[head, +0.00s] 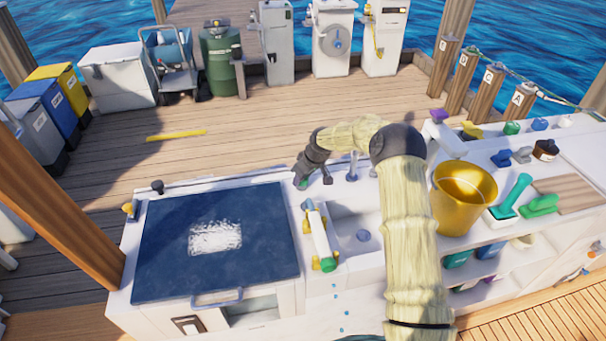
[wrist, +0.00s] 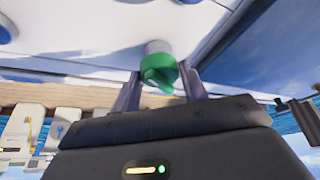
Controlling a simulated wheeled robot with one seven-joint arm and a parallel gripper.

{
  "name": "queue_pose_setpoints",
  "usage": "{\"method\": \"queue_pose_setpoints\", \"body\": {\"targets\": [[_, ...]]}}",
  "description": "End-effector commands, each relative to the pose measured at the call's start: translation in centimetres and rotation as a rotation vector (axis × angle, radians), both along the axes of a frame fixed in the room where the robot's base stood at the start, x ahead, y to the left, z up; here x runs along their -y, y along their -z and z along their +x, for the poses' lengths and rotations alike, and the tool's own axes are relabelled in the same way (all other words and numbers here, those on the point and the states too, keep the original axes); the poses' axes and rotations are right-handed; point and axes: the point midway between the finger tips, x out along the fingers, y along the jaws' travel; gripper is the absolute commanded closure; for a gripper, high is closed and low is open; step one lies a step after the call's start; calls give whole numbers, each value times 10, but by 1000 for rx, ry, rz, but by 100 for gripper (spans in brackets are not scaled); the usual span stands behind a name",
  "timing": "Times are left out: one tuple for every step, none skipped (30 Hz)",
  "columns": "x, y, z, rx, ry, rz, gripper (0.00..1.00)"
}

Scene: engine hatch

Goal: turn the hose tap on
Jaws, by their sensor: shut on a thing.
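A green tap handle (wrist: 158,76) on a short pale stem stands between the two fingers of my gripper (wrist: 162,90) in the wrist view. The fingers are shut on it, one at each side. In the head view my gripper (head: 301,184) reaches down to the counter's back edge, left of the sink. A small bit of the green handle (head: 304,184) shows there; the rest is hidden by the gripper. I cannot tell how far the handle is turned.
A dark blue hatch lid (head: 160,250) lies left of the gripper. A white cylinder with yellow and green fittings (head: 319,236) lies beside the sink (head: 362,232). A grey faucet (head: 352,166) stands right of the gripper. A gold bucket (head: 464,197) stands farther right.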

Motion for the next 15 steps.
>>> {"method": "queue_pose_setpoints", "body": {"targets": [[2, -5, 5, 15, -37, 6, 80], [2, -5, 5, 15, -66, 5, 80], [2, -4, 5, 15, -104, 5, 80], [2, -4, 6, 14, -132, 6, 80], [2, -4, 6, 16, -160, 4, 80], [2, -4, 6, 15, -199, 4, 80], [2, -4, 6, 15, -227, 4, 80], [2, -3, 6, 15, -255, 3, 80], [2, -3, 6, 15, -291, 4, 80], [2, -3, 7, 16, -317, 3, 80], [2, -3, 6, 14, -343, 2, 80], [2, -3, 7, 15, -375, 2, 80], [2, -3, 7, 14, -399, 2, 80], [2, -3, 7, 16, -421, 2, 80], [2, -3, 7, 16, -449, 1, 80]]}}
